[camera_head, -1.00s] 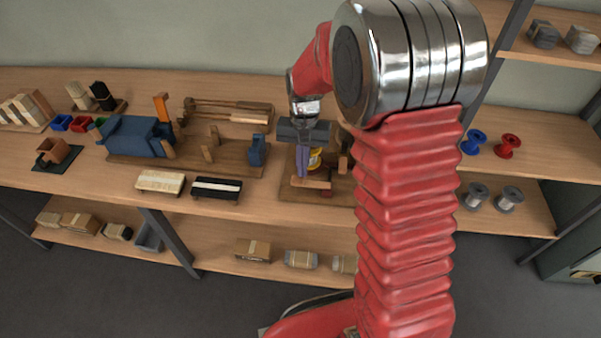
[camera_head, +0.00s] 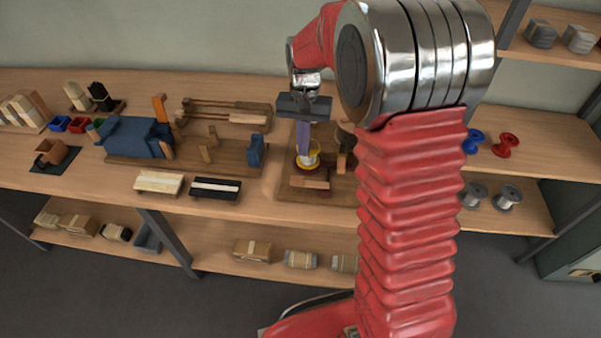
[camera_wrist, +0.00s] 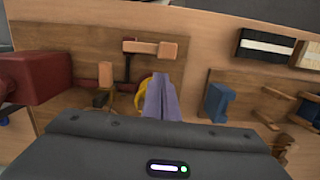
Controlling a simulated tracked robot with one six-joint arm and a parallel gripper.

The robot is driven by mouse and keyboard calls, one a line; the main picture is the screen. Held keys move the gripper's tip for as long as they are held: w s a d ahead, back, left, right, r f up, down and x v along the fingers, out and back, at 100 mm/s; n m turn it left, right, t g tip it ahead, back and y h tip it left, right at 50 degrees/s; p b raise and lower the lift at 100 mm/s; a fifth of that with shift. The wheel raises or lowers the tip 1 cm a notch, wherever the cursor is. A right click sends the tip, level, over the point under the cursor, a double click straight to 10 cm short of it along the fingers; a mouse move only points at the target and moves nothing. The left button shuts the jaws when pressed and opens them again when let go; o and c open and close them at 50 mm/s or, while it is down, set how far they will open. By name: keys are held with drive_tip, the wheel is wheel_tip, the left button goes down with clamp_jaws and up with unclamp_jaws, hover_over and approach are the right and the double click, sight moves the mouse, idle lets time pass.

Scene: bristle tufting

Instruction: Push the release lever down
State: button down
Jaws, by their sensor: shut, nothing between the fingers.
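My gripper (camera_head: 303,152) is shut and empty, its purple fingers pointing down over the wooden-based fixture (camera_head: 290,190). In the wrist view the fingers (camera_wrist: 163,82) cover part of a yellow spool (camera_wrist: 144,100). The spool also shows in the head view (camera_head: 312,160), just beside and below the fingertips. A light wooden bar with a block end (camera_wrist: 150,47) sits on a dark red mount at the fixture's front; it looks like the release lever, but I cannot be sure. The fingertips are apart from the bar. It also shows in the head view (camera_head: 317,183).
A dark red rounded body (camera_wrist: 32,78) and an upright wooden peg (camera_wrist: 105,75) stand on the same fixture. A second board with a blue clamp (camera_head: 256,150) lies to its left. Two brushes, one dark (camera_head: 216,188), lie near the bench front.

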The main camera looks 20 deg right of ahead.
wheel_tip(320, 180, up, 9)
drive_tip(key=shift+w+d, duration=0.25)
drive_tip(key=shift+w, duration=0.2)
idle(0.4)
drive_tip(key=s+a+r+n+t, duration=0.1)
drive_tip(key=s+r+n+t, duration=0.1)
drive_tip(key=s, duration=1)
drive_tip(key=s+a+r+n+t, duration=0.1)
drive_tip(key=s+r+n+t, duration=0.1)
drive_tip(key=s, duration=1.1)
drive_tip(key=shift+s+r+n+t, duration=0.35)
drive_tip(key=shift+r+t, duration=0.55)
drive_tip(key=shift+t, duration=0.4)
